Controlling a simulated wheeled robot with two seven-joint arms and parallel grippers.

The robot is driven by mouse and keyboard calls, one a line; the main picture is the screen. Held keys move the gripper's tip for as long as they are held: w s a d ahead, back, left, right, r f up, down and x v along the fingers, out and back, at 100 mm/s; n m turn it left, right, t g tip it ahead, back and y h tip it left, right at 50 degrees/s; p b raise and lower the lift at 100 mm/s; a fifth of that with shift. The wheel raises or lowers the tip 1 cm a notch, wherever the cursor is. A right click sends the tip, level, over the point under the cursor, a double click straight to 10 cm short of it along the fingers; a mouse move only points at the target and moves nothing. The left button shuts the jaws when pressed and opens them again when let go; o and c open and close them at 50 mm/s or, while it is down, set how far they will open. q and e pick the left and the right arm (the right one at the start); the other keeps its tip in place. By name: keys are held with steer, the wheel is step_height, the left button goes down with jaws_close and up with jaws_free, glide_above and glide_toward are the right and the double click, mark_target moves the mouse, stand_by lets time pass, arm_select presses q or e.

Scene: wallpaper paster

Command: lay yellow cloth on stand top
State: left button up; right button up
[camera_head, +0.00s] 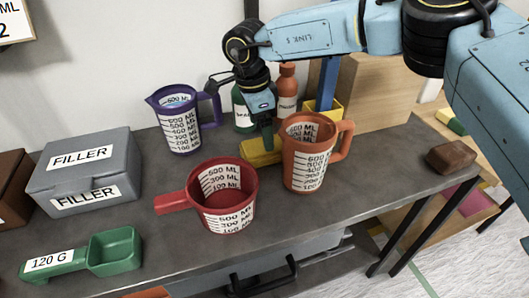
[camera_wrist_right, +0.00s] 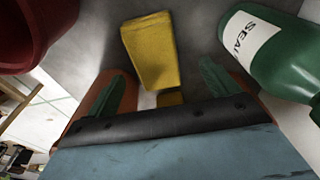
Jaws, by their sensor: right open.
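The yellow cloth (camera_head: 258,156) lies on the grey bench top, between the red measuring cup and the orange jug. It also shows ahead of the fingers in the right wrist view (camera_wrist_right: 150,48). My right gripper (camera_head: 266,132) points down above the cloth, its fingers partly hiding it. In the right wrist view its two green fingers (camera_wrist_right: 163,88) are spread apart, with nothing clamped between them. A blue post (camera_head: 327,80) rises from a yellow base (camera_head: 325,108) behind the orange jug; I cannot tell whether this is the stand. My left gripper is not in view.
The orange jug (camera_head: 308,160) stands close right of the gripper, the red cup (camera_head: 225,200) front left. A green bottle (camera_wrist_right: 268,48) and an orange bottle (camera_head: 287,88) stand behind. A purple jug (camera_head: 180,125) is left. The bench's right front is mostly clear.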

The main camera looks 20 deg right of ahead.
steer(key=f, duration=0.1)
steer(key=f+b, duration=0.1)
steer(key=f, duration=0.3)
steer(key=shift+s+d+f+b, duration=0.1)
steer(key=shift+s+d+b, duration=0.25)
steer(key=shift+s+d, duration=0.05)
steer(key=shift+f, duration=0.4)
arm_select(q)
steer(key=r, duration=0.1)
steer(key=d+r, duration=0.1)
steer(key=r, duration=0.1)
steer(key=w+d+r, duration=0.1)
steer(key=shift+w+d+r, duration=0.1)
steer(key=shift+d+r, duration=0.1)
arm_select(e)
steer(key=c, duration=1.2)
steer(key=shift+o, duration=0.2)
steer(key=shift+r, duration=0.15)
